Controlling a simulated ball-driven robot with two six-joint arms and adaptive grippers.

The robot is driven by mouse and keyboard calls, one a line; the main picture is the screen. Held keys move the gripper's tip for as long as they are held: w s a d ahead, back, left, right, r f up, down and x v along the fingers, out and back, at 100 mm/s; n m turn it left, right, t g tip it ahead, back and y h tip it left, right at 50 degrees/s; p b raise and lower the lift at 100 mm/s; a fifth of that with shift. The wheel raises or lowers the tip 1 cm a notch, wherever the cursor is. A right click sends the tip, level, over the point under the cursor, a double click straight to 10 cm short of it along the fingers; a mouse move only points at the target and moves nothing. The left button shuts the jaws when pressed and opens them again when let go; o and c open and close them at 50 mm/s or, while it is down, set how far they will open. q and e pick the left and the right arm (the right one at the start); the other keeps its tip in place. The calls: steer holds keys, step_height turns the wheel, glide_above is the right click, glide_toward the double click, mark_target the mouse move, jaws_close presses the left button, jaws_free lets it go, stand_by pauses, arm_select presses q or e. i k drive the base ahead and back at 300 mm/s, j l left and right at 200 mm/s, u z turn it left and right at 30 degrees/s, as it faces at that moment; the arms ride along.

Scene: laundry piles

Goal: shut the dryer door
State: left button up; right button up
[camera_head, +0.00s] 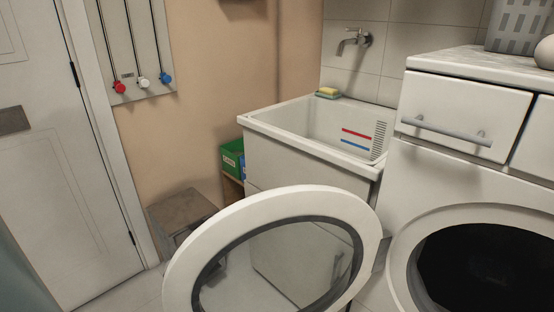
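The dryer (400,165) stands at the right of the head view, a white front-loading machine with a dark round opening (485,265). Its round white door (185,265) with a grey inner ring and a see-through pane is swung wide open to the left, joined to the machine by a hinge (381,255) at the opening's left side. The door's lower edge and the opening's lower and right parts are cut off by the frame. Neither of my grippers shows in this view.
A white sink (255,155) stands behind the open door, with a wall tap (354,40) and a sponge (327,92). A white room door (60,150) is at the left. Some floor is clear.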

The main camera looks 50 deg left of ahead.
mark_target(185, 275)
steer(key=k+j+z, duration=0.2)
steer(key=j, duration=0.35)
steer(key=k+j+z, duration=0.2)
steer(key=k+j, duration=0.15)
steer(key=j, duration=0.15)
steer(key=k+j+z, duration=0.2)
steer(key=k+j, duration=0.15)
steer(key=j+z, duration=0.3)
steer(key=j, duration=0.45)
steer(key=j+z, duration=0.3)
steer(key=j, duration=0.45)
